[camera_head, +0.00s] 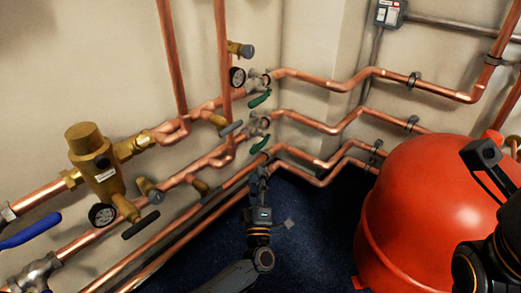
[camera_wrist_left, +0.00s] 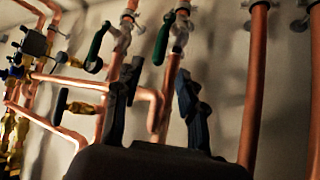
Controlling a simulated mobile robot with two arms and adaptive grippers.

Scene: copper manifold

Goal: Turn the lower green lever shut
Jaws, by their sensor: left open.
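The lower green lever (camera_head: 260,145) sits on a valve of the lower copper pipe near the wall corner. In the left wrist view this lever (camera_wrist_left: 163,38) runs roughly along its pipe. The upper green lever (camera_head: 260,99) is above it, and it shows at left in the left wrist view (camera_wrist_left: 97,47). My left gripper (camera_head: 260,172) is just below the lower lever in the head view. In the left wrist view its fingers (camera_wrist_left: 155,92) are apart, with the lever ahead of the gap; no contact shows. My right gripper (camera_head: 482,160) is at the right edge, partly cut off.
A red tank (camera_head: 412,205) stands at the right. A brass valve (camera_head: 97,165) and a blue lever (camera_head: 30,231) are on the pipes at left. Two more pipes (camera_wrist_left: 256,85) run close beside the left gripper. The dark blue floor (camera_head: 312,212) is open between pipes and tank.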

